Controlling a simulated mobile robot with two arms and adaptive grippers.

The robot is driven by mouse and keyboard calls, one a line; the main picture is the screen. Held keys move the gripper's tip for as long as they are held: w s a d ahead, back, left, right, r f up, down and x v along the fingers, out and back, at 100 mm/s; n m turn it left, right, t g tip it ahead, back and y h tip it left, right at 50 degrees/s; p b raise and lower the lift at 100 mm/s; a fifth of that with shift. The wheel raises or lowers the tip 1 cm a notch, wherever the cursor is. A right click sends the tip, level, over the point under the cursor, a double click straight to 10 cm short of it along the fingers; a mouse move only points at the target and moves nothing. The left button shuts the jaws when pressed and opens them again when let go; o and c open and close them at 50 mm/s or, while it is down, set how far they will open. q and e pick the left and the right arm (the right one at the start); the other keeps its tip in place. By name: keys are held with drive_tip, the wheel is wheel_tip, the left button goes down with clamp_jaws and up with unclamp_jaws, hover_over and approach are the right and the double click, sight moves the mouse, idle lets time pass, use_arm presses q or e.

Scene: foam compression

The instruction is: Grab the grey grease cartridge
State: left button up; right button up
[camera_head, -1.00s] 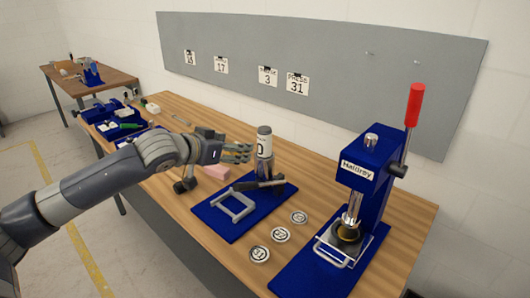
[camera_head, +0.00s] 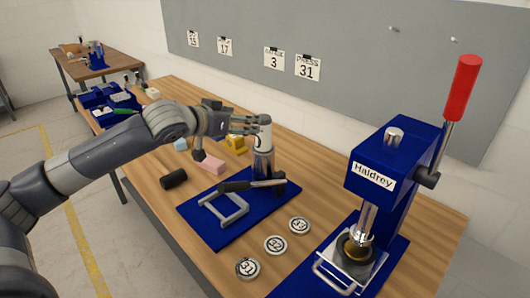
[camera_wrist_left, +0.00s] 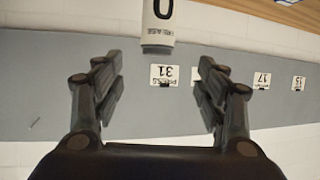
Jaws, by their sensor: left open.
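The grease cartridge (camera_head: 264,139), a pale grey cylinder with a dark "0" and small print, stands upright at the back of the blue mat, in or behind a grey holder (camera_head: 262,163). My left gripper (camera_head: 258,123) comes in from the left, its fingers at the height of the cartridge's upper part and partly covering it. In the left wrist view the fingers are spread wide and empty. My right gripper is not in view.
A black-handled tool (camera_head: 250,185) and grey frame (camera_head: 223,208) lie on the blue mat (camera_head: 205,228). Three round numbered discs, one here (camera_head: 276,245), lie beside it. A blue press (camera_head: 385,165) with a red lever stands right. A black cylinder (camera_head: 173,179) and pink block (camera_head: 211,165) lie left.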

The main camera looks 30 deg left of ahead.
sight(263, 130)
use_arm(q)
drive_tip(key=w+f, duration=0.2)
drive_tip(key=w, duration=0.1)
drive_tip(key=w+d+f, duration=0.1)
drive_tip(key=w+f, duration=0.1)
drive_tip(key=w, duration=0.1)
drive_tip(key=w+f+p, duration=0.1)
drive_tip(key=w+f, duration=0.2)
drive_tip(key=shift+w+d+f, duration=0.1)
drive_tip(key=shift+w+d, duration=0.15)
drive_tip(key=shift+d, duration=0.05)
drive_tip(key=shift+w+f, duration=0.25)
drive_tip(key=shift+w, duration=0.15)
drive_tip(key=shift+s, duration=0.1)
drive_tip(key=c, duration=1.2)
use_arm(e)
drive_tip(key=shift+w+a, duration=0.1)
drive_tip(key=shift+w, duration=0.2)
